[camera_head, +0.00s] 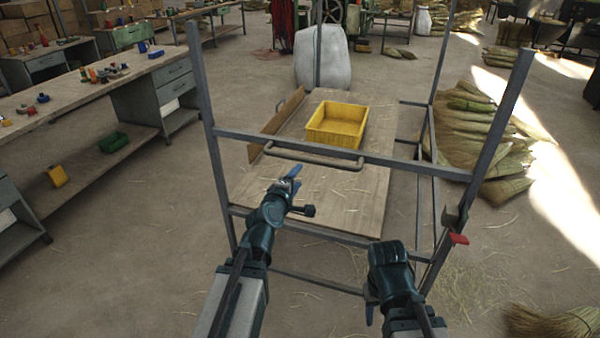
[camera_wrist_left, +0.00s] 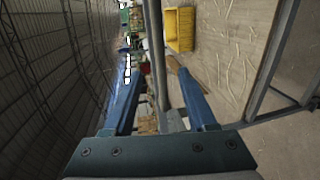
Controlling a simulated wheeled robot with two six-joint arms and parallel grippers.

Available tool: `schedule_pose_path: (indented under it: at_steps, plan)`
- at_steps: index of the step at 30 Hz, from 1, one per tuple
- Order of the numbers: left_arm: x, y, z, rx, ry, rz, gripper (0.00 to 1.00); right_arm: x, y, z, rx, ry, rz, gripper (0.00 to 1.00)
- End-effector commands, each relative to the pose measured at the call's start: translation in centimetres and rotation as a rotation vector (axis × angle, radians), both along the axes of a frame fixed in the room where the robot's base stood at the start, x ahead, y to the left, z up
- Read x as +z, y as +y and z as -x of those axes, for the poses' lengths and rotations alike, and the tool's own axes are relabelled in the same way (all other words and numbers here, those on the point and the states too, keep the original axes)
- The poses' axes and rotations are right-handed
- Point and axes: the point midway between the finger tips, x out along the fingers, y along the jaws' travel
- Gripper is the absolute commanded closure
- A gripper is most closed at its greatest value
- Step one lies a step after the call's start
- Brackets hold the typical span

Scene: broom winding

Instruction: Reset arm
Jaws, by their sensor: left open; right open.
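My left gripper (camera_head: 293,179) is in front of the cart's handle (camera_head: 318,162), near its left part. Its blue fingers (camera_wrist_left: 158,95) are apart in the left wrist view, with nothing held. A grey bar (camera_wrist_left: 155,50) of the cart shows between them there, but I cannot tell whether they touch it. My right gripper (camera_head: 370,314) is low at the front right of the cart (camera_head: 400,168).
A yellow crate (camera_head: 337,125) stands on the cart's wooden deck (camera_head: 350,208). A workbench (camera_head: 85,85) with small parts runs along the left. Broom bundles (camera_head: 480,130) lie on the right. A white sack (camera_head: 323,58) stands behind the cart. The floor left of the cart is clear.

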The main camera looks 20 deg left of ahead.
Motion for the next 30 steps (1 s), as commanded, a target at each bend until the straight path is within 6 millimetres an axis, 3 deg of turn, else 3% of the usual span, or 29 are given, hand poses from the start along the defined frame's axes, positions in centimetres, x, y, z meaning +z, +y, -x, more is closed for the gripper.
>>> schedule_pose_path:
  at_steps: [17,20,23,24,27,30]
  plan:
    - [-0.1,-0.6,0.3,-0.021,0.014,-0.017,0.43,0.2,0.0,0.0,0.0,0.0,0.0,0.55]
    - [-1.0,-3.6,0.8,-0.119,0.079,-0.107,0.43,0.8,0.0,0.0,0.0,0.0,0.0,0.55]
    - [-3.2,-8.8,2.4,-0.316,0.205,-0.291,0.43,1.9,0.0,0.0,0.0,0.0,0.0,0.55]
    - [-4.4,-11.1,3.7,-0.419,0.267,-0.389,0.43,2.4,0.0,0.0,0.0,0.0,0.0,0.55]
    - [-7.5,-15.4,7.8,-0.682,0.426,-0.638,0.43,3.6,0.0,0.0,0.0,0.0,0.0,0.55]
    - [-9.8,-17.7,12.5,-0.93,0.577,-0.866,0.43,4.6,0.0,0.0,0.0,0.0,0.0,0.55]
